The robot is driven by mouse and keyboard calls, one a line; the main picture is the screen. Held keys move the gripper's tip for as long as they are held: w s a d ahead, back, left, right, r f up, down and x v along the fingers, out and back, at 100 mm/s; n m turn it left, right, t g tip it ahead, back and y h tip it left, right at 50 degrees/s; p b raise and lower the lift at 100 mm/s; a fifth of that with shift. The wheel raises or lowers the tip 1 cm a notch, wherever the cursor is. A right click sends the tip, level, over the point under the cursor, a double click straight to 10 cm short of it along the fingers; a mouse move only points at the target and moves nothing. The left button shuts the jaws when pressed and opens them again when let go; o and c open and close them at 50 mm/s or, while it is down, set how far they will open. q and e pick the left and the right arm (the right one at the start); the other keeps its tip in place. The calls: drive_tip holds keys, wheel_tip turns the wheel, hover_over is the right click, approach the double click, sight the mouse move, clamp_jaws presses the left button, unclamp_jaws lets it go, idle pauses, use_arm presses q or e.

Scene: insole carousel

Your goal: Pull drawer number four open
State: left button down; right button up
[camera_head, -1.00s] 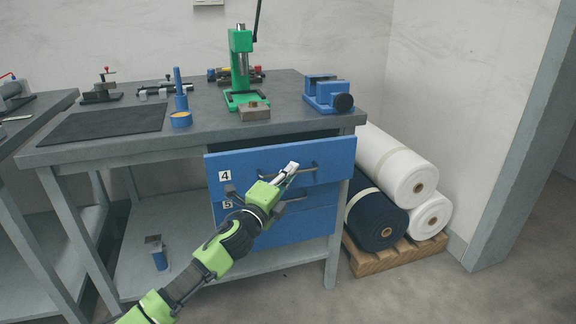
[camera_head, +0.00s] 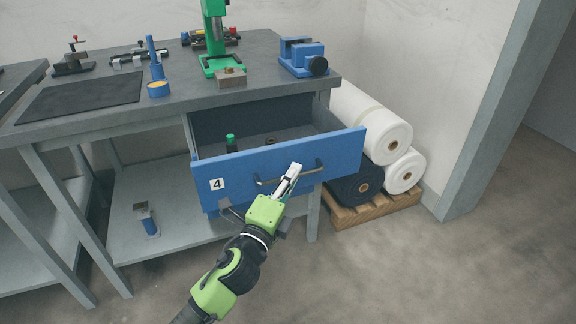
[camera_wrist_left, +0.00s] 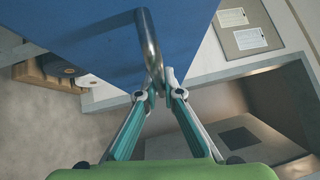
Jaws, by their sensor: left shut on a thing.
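Drawer number four (camera_head: 233,172) is a blue drawer with a "4" label at the left of its front. It stands well out from under the grey workbench, and its inside shows. Its metal bar handle (camera_head: 262,182) runs across the middle of the front. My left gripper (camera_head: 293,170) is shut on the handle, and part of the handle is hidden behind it. In the left wrist view the handle (camera_wrist_left: 149,45) passes between the fingertips (camera_wrist_left: 162,80). The blue front fills the top of that view. My right gripper is not in view.
A green-capped item (camera_head: 231,143) and a small brown item (camera_head: 271,141) are inside the drawer. Fabric rolls (camera_head: 377,120) lie on a wooden pallet (camera_head: 375,208) to the right. A blue vise (camera_head: 302,57) and a green press (camera_head: 215,40) stand on the bench. The floor in front is clear.

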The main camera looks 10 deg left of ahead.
use_arm(q)
drive_tip(key=shift+s+d, duration=0.1)
drive_tip(key=shift+s, duration=0.05)
drive_tip(key=c, duration=2.4)
unclamp_jaws()
drive_tip(key=shift+c, duration=0.2)
drive_tip(key=v, duration=1.2)
